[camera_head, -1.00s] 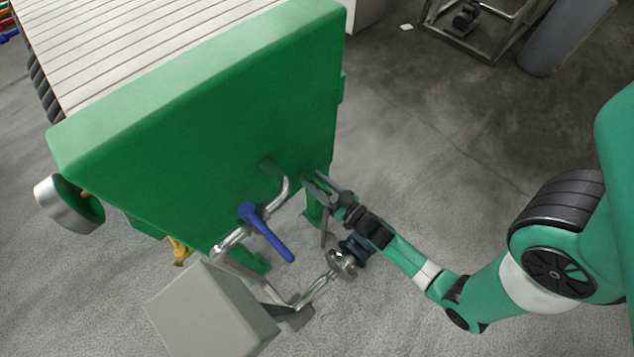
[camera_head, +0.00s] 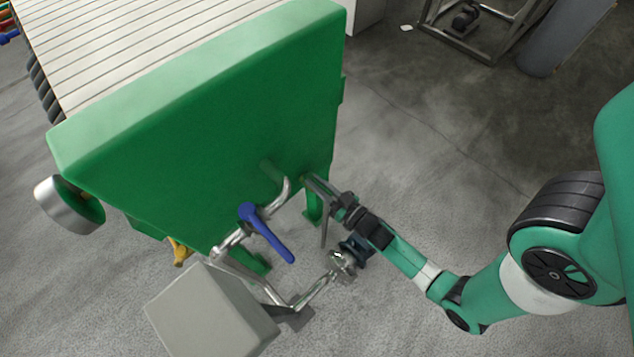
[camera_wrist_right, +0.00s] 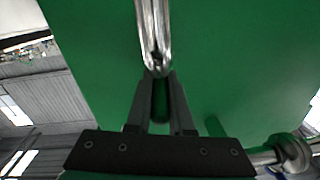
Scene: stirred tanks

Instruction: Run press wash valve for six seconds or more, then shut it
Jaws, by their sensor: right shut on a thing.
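My right gripper (camera_head: 309,180) is at the right part of the green press end plate (camera_head: 200,130). In the right wrist view its two dark fingers (camera_wrist_right: 160,76) meet at the lower end of a shiny metal bar (camera_wrist_right: 154,30), shut on it. Whether this bar is a valve handle or a pipe I cannot tell. A blue lever (camera_head: 266,232) sits on a bent metal pipe (camera_head: 286,190) in front of the plate, left of the gripper and apart from it. The lever slants down to the right. My left gripper is not in view.
A grey box (camera_head: 205,310) stands below the plate, beside a low metal pipe with a round fitting (camera_head: 342,262) just under my right arm. A silver and green round part (camera_head: 68,203) sticks out at the left.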

